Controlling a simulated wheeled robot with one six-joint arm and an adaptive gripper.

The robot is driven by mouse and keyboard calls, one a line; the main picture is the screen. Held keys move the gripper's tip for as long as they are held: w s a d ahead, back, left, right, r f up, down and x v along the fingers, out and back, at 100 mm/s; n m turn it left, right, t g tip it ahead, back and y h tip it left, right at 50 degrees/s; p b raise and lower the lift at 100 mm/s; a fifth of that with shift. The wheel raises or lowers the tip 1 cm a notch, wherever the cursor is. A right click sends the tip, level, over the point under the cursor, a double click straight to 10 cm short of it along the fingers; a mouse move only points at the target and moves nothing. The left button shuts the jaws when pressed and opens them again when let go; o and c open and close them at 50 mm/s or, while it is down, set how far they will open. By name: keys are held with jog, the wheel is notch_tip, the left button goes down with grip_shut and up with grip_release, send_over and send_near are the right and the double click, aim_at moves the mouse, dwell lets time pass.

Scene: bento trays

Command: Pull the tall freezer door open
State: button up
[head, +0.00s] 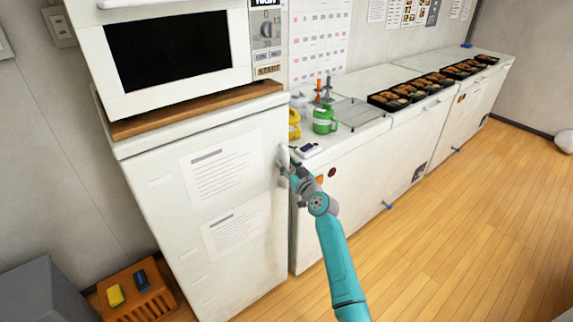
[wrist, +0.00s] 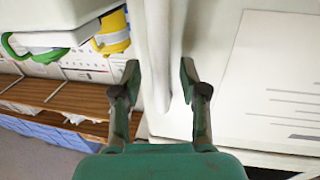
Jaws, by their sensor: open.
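The tall freezer (head: 165,245) is a white upright unit with two paper notices on its front; its door appears shut. Its white vertical handle (head: 283,158) is at the door's right edge. My gripper (head: 288,172) is at the handle, partly covering it in the head view. In the wrist view my open gripper (wrist: 159,78) has one finger on each side of the handle (wrist: 163,45). The fingers look apart from it, though contact on the right side is hard to tell. The door front with a notice (wrist: 285,90) fills the right of the wrist view.
A microwave (head: 170,50) sits on a wooden board on the freezer. Low white chest units (head: 350,175) stand to the right, bearing a green jug (head: 325,120) and several bento trays (head: 402,97). An orange crate (head: 150,298) is on the floor at left.

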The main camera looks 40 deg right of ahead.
jog(key=shift+w, duration=0.55)
grip_shut()
jog(key=shift+s, duration=0.1)
